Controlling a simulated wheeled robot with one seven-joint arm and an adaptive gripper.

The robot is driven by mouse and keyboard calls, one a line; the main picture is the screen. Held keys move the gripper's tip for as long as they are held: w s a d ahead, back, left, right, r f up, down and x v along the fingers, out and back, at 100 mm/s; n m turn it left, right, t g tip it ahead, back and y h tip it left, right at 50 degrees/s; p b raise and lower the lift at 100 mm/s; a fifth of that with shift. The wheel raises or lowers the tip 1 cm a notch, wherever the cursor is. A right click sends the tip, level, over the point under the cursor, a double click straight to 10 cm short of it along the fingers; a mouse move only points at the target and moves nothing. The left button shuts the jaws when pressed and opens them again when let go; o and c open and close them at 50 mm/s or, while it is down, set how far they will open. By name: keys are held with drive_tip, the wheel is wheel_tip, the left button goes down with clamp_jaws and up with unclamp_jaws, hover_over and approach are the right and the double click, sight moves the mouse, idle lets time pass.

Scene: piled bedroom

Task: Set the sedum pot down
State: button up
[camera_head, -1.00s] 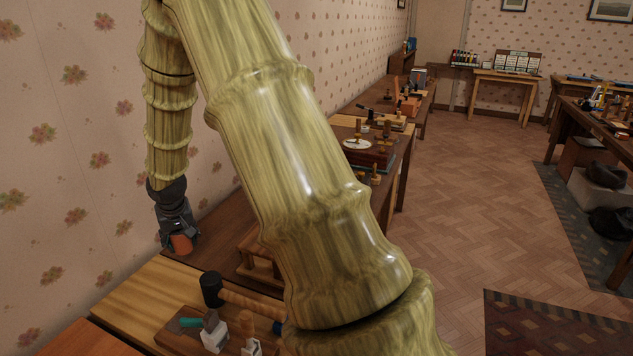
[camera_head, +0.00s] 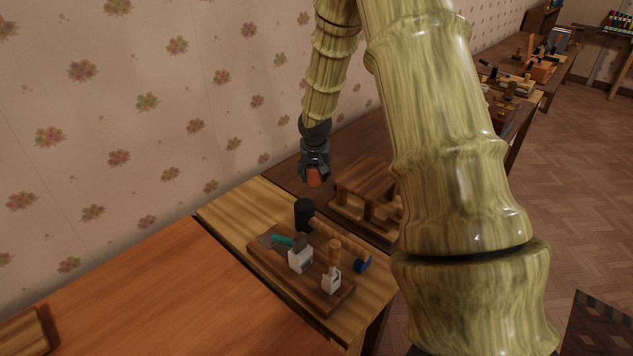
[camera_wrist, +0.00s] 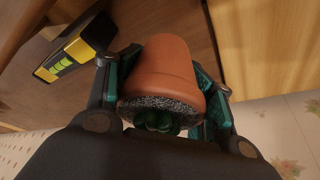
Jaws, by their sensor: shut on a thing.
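The sedum pot (camera_wrist: 165,75) is a terracotta pot with dark gravel and a green plant, seen close up in the wrist view. My gripper (camera_wrist: 163,92) is shut on it, with a finger on each side of the pot.
A wooden stand (camera_head: 368,182) is just right of the pot. An orange-brown tabletop (camera_head: 165,290) at front left is mostly bare. A yellow-black object (camera_wrist: 75,50) shows in the wrist view.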

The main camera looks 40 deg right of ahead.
sight(314, 168)
drive_tip(key=shift+f, duration=2.25)
drive_tip(key=o, duration=1.2)
drive_tip(key=shift+f, duration=0.1)
drive_tip(key=shift+s+a+r, duration=0.1)
drive_tip(key=shift+a+r, duration=0.05)
drive_tip(key=shift+r, duration=0.45)
drive_tip(key=v, duration=1.1)
drive_tip(key=shift+s+a, duration=0.1)
drive_tip(key=shift+a, duration=0.05)
